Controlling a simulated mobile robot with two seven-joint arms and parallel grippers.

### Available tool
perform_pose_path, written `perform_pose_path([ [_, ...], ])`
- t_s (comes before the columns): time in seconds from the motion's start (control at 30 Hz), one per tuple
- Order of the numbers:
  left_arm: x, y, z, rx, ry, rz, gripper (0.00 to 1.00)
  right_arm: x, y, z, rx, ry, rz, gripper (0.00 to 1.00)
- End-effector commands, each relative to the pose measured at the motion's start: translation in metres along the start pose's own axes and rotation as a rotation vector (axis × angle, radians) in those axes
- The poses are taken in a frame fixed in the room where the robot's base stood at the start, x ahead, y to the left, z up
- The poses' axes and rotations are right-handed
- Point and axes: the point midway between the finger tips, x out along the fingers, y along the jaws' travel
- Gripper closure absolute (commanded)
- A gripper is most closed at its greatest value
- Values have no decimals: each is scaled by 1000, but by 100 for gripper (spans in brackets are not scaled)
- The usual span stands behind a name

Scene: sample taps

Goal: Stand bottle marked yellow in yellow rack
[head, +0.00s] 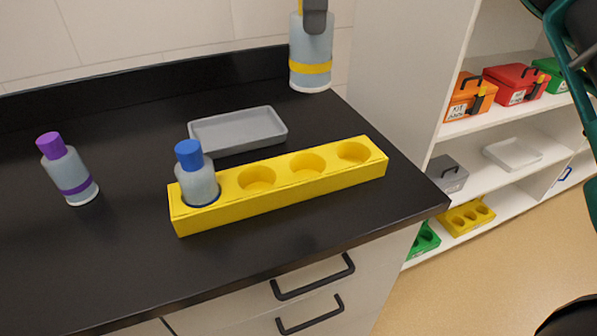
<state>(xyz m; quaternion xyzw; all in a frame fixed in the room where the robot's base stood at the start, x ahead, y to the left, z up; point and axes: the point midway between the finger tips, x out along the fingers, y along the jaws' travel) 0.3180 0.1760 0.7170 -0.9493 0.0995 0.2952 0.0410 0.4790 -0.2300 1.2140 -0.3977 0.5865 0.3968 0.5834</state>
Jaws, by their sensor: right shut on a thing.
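The bottle marked yellow (311,48) is pale blue-grey with a yellow band and stays upright at the top of the head view. My right gripper (314,18) is shut on its top end, and the cap is mostly hidden. The bottle looks larger than the others and appears held above the counter's back right corner. The yellow rack (283,193) lies on the counter with several round holes in a row. A blue-capped bottle (197,175) stands in its leftmost hole; the other holes are empty. My left gripper is not in view.
A purple-banded bottle (69,170) stands on the counter (120,250) at left. A grey tray (238,130) lies just behind the rack. A low black ledge (150,82) runs along the back. White shelves (487,167) with boxes stand at right.

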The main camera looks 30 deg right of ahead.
Motion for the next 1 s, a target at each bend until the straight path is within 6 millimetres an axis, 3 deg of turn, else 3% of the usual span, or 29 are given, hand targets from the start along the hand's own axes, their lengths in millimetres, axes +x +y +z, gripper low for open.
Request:
perform_pose_path([
  [0.07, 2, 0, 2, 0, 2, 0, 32, -3, 0, -1, 46, -4, -1, 97],
  [0.17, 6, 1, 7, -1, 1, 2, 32, 8, 1, -1, 69, -4, 3, 97],
  [0.37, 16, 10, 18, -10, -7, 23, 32, 62, 1, -1, 70, -4, 5, 97],
  [0.6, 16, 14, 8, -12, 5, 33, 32, 115, 1, -2, 69, -3, 2, 97],
  [0.87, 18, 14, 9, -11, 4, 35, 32, 140, 0, -1, 70, -4, -1, 97],
  [1.0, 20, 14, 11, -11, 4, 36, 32, 164, 1, -1, 70, -3, 1, 97],
])
